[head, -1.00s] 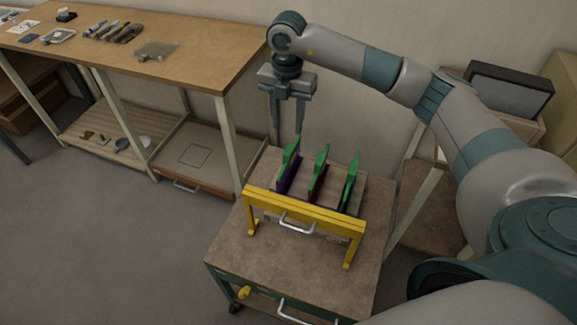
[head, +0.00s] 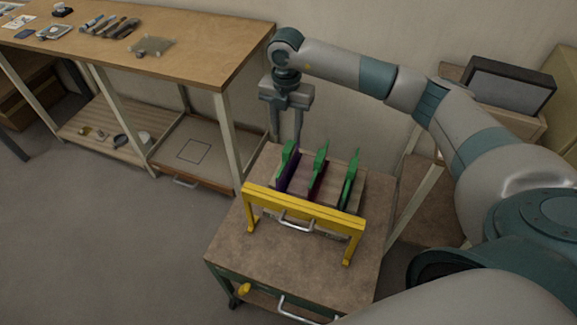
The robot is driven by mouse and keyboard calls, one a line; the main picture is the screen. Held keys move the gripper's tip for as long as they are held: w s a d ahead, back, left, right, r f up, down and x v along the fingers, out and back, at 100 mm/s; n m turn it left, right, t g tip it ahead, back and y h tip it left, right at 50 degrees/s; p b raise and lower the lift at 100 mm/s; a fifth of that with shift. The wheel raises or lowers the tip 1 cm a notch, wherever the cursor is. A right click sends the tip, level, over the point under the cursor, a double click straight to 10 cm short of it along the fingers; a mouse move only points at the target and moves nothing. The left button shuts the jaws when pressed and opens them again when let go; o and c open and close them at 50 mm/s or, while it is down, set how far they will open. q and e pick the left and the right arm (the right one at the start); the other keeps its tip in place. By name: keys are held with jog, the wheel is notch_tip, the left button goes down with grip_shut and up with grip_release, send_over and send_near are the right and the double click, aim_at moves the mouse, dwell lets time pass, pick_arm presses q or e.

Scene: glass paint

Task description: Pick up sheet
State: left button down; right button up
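Several thin upright sheets stand in a rack on a small cart in the head view: a purple one with a green top (head: 288,172) at the left, a dark red one with a green top (head: 319,168) in the middle, and a dark one with a green top (head: 350,178) at the right. My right gripper (head: 286,143) points down just behind and above the left sheet. Its two fingers are apart, with no sheet visibly held between them. My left gripper is not in view.
A yellow frame with a metal handle (head: 305,209) stands at the rack's front on the cart top (head: 290,255). A wooden workbench (head: 210,62) with tools stands at the left. A grey box (head: 508,88) sits on a shelf at the right. Open floor lies left of the cart.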

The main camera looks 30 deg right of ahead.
aim_at(287, 145)
notch_tip(287, 145, down, 7)
jog(key=shift+p, duration=1.1)
jog(key=shift+f, duration=0.6)
jog(key=shift+s+f+p, duration=0.25)
jog(key=shift+f+p, duration=0.45)
jog(key=shift+p, duration=0.15)
notch_tip(287, 145, down, 3)
jog(key=shift+s+d+p, duration=0.1)
jog(key=shift+p, duration=0.55)
jog(key=shift+f, duration=0.4)
jog(key=shift+c, duration=0.3)
grip_shut()
